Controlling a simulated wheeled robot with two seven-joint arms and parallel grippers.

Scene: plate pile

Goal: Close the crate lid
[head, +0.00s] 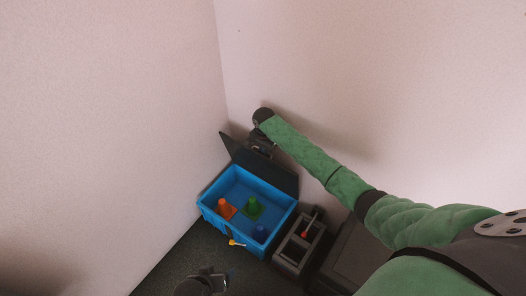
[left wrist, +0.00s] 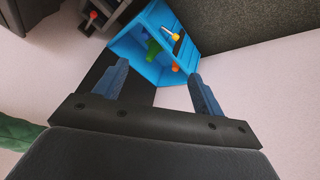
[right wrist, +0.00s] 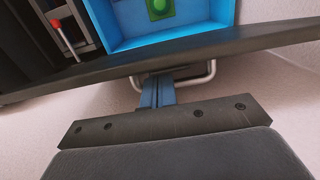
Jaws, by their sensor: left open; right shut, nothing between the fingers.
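The blue crate (head: 275,233) stands on the floor with its dark lid (head: 270,174) open, tilted up along the back side. An orange cone (head: 223,208), a green cone (head: 252,207) and a blue cone (head: 260,232) are inside. My right gripper (head: 260,146) is behind the raised lid. In the right wrist view its fingers (right wrist: 158,92) are shut and empty, at the lid's edge beside a silver handle (right wrist: 208,77); contact is unclear. My left gripper (head: 218,282) is open and empty, low in front of the crate; the left wrist view shows its spread fingers (left wrist: 160,88).
A yellow piece (head: 236,243) is at the crate's front wall. A dark box with a red-knobbed lever (head: 304,235) stands right of the crate, with another dark box (head: 350,255) beyond. Walls are close behind and left. Dark floor (head: 185,262) is free in front.

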